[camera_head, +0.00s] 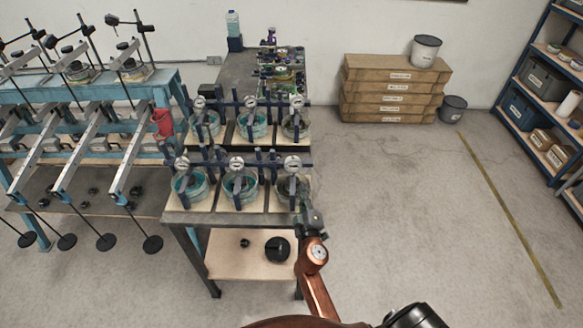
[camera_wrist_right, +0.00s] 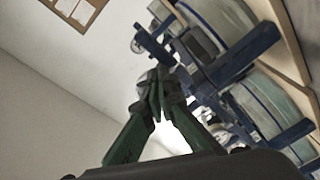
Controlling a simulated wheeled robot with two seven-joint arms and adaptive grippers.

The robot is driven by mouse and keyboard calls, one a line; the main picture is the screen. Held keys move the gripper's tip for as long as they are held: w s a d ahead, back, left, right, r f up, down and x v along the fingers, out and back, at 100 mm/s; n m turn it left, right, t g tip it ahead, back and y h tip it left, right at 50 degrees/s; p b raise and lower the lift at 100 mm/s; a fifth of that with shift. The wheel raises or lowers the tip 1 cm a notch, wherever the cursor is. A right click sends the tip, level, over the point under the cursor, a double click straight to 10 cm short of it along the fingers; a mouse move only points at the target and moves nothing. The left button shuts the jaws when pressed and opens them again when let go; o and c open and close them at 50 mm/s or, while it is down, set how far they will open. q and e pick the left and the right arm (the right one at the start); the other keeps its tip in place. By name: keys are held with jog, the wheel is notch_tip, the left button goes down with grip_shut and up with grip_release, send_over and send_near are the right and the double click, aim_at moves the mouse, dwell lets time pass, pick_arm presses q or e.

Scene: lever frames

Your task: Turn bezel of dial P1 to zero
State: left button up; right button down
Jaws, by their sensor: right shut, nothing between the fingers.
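Several white round dials stand on dark blue frames over round teal cells on a dark-topped table (camera_head: 228,217). The front row has a left dial (camera_head: 182,163), a middle dial (camera_head: 237,163) and a right dial (camera_head: 292,163). Their labels and needles are too small to read, so I cannot tell which is P1. My right gripper (camera_head: 305,200) is at the table's front right corner, just below the front right dial. In the right wrist view its green fingers (camera_wrist_right: 160,92) meet at the tips, with a blue frame (camera_wrist_right: 240,58) behind them. My left gripper is not in view.
A back row of similar dials (camera_head: 248,101) stands behind. Blue lever benches (camera_head: 90,85) with long metal arms fill the left. Cardboard boxes (camera_head: 390,88) and grey bins stand by the wall. A shelf (camera_head: 545,90) is at the right. The floor right of the table is clear.

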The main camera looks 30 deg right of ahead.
jog(key=n+p, duration=0.8)
jog(key=n, duration=0.1)
send_near(296, 163)
jog(key=w, duration=0.2)
notch_tip(296, 163, up, 3)
jog(key=n+p, duration=0.6)
jog(key=n, duration=0.3)
jog(key=shift+d+f+b+x, duration=0.15)
jog(key=shift+b+x, duration=0.3)
jog(key=shift+x, duration=1.15)
jog(key=shift+d+f+b+x, duration=0.15)
jog(key=shift+b+x, duration=0.3)
jog(key=shift+x, duration=1.15)
jog(key=shift+s+r, duration=0.1)
jog(key=shift+f, duration=0.25)
